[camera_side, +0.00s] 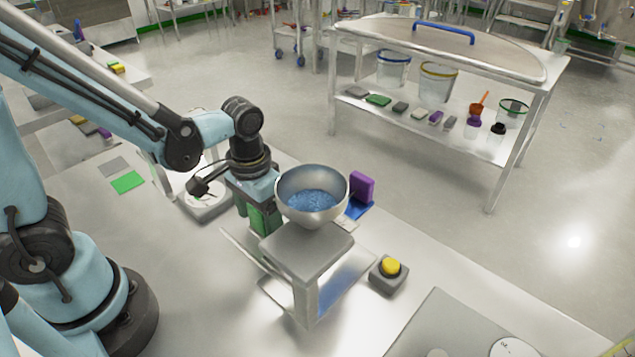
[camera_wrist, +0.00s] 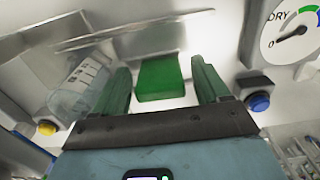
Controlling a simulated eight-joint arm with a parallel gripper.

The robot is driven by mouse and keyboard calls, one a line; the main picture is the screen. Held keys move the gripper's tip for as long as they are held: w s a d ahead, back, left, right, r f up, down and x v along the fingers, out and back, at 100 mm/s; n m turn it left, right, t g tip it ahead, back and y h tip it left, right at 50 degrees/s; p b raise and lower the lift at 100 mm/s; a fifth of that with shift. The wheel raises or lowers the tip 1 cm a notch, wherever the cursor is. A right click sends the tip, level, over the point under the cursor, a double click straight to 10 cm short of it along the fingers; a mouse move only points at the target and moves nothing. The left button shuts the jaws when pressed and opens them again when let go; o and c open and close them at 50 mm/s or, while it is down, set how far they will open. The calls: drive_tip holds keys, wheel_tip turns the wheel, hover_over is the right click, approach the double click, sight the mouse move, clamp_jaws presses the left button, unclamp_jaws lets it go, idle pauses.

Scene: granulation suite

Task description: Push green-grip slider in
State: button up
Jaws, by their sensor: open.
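The green grip (camera_wrist: 159,78) shows in the wrist view as a green block in front of a grey metal plate (camera_wrist: 145,40). My gripper (camera_wrist: 161,68) is open, with one green finger on each side of the grip and a visible gap at both sides. Whether the grip lies at the same depth as the fingertips I cannot tell. In the side view my gripper (camera_side: 262,218) points down just left of and behind a metal stand (camera_side: 307,250). The grip cannot be made out there, and the fingertips are partly hidden by the stand.
A metal bowl (camera_side: 312,212) of blue granules sits above the stand, close to my wrist. A purple block (camera_side: 362,187) and a yellow button (camera_side: 390,267) are to its right. The wrist view shows a dial (camera_wrist: 290,38), a blue button (camera_wrist: 258,102) and a clear container (camera_wrist: 80,85).

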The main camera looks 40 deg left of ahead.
drive_tip(key=shift+f, duration=0.3)
clamp_jaws()
drive_tip(key=shift+d, duration=2.5)
drive_tip(key=shift+c, duration=0.3)
unclamp_jaws()
drive_tip(key=shift+o, duration=0.3)
drive_tip(key=shift+a, duration=0.1)
